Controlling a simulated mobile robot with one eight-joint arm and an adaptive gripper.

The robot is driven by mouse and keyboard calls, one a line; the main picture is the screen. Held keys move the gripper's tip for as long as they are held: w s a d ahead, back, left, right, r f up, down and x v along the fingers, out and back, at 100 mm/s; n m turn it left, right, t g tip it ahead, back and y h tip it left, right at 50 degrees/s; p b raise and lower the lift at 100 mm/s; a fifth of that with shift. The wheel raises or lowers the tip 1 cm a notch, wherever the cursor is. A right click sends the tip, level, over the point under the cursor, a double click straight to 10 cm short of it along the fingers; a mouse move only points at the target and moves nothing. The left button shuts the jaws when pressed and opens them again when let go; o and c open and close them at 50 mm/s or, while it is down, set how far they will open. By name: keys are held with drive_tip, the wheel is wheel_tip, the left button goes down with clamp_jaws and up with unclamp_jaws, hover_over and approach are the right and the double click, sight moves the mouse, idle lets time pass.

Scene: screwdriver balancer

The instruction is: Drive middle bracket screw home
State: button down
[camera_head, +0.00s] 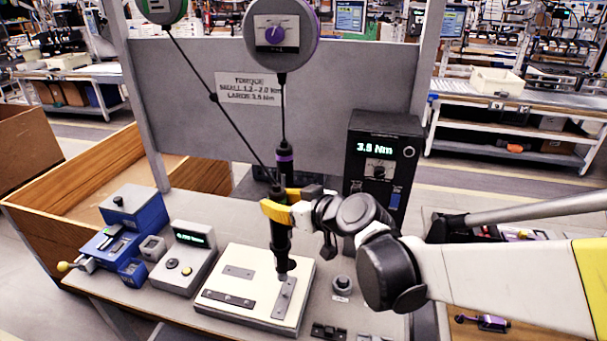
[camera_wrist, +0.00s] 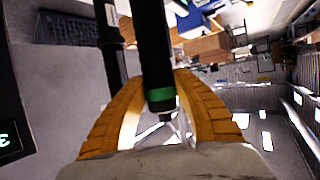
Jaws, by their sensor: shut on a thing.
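My gripper (camera_head: 280,204) has yellow fingers and is shut on a black screwdriver (camera_head: 281,238), which hangs upright on a cable from the green-faced balancer (camera_head: 163,9). In the wrist view the screwdriver (camera_wrist: 153,45) with its green ring lies between my fingers. Its lower end is over the upper part of the right-hand metal bracket (camera_head: 284,301) on the white fixture plate (camera_head: 256,257). I cannot tell whether the bit touches a screw; the screw is hidden. A small bracket (camera_head: 239,271) and a long dark bracket (camera_head: 228,300) also lie on the plate.
A purple-banded screwdriver (camera_head: 285,160) hangs close behind, under the purple balancer (camera_head: 281,34). A black torque controller (camera_head: 383,150) stands behind right. A grey display box (camera_head: 183,258) and a blue screw feeder (camera_head: 112,240) stand left. A small knob-like part (camera_head: 342,285) sits right of the plate.

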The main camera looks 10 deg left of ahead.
drive_tip(key=shift+d+f+b, duration=0.1)
drive_tip(key=shift+f+b, duration=1.05)
drive_tip(key=shift+f, duration=0.65)
drive_tip(key=shift+s, duration=0.1)
drive_tip(key=shift+f+b, duration=0.75)
drive_tip(key=shift+f, duration=0.25)
